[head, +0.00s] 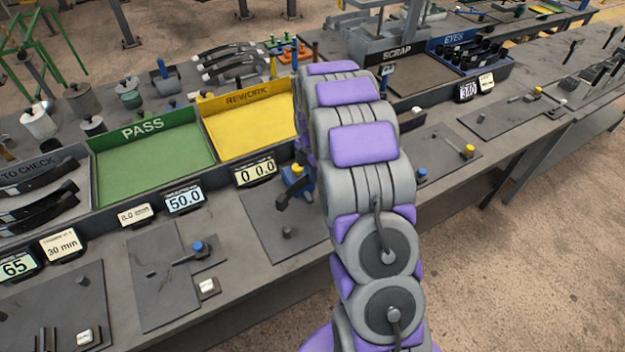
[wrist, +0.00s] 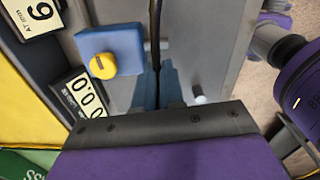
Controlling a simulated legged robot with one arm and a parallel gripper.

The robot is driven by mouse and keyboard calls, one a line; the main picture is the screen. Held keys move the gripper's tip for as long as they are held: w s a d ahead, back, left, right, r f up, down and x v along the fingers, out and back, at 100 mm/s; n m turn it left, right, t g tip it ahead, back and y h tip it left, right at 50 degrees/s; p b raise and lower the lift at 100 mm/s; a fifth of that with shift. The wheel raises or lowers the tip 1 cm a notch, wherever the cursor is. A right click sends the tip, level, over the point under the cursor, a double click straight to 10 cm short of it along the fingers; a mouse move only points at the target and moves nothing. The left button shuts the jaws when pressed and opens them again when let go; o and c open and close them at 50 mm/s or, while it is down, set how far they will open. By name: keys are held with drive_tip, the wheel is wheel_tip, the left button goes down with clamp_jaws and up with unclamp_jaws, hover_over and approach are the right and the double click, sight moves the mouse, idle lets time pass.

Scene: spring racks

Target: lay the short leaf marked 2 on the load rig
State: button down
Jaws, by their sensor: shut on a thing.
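My gripper (wrist: 166,82) shows in the wrist view, shut on a thin dark strip (wrist: 155,35) seen nearly edge-on, which I take for the leaf. Its mark cannot be read. In the head view my arm hides the gripper, and a dark curved end (head: 283,198) sticks out left of the arm. Below it lies a grey plate (head: 262,226) with a short peg (head: 287,232), seemingly the load rig. A blue block with a yellow knob (wrist: 110,55) is close left of the strip; it also shows in the head view (head: 296,178). Contact between strip and rig cannot be told.
A "0 0.0" display (head: 256,173) stands behind the plate. The green PASS tray (head: 150,160) and yellow REWORK tray (head: 240,125) look empty. The TO CHECK tray (head: 83,185) holds several dark leaves. Other plates with pegs line the bench; SCRAP tray (head: 425,80) is right.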

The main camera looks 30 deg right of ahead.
drive_tip(key=shift+s+a+f+b, duration=0.45)
drive_tip(key=shift+f+b, duration=0.25)
drive_tip(key=shift+b, duration=0.25)
drive_tip(key=shift+s+a+f+b, duration=0.45)
drive_tip(key=shift+f+b, duration=0.3)
drive_tip(key=shift+b, duration=0.25)
drive_tip(key=shift+s+a+f+b, duration=0.45)
drive_tip(key=shift+f+b, duration=0.25)
drive_tip(key=shift+b, duration=0.25)
drive_tip(key=shift+f, duration=2.25)
drive_tip(key=shift+s, duration=0.35)
drive_tip(key=shift+f+p, duration=0.25)
drive_tip(key=shift+p, duration=0.05)
drive_tip(key=c, duration=1.2)
unclamp_jaws()
drive_tip(key=shift+s, duration=0.1)
drive_tip(key=shift+o, duration=0.5)
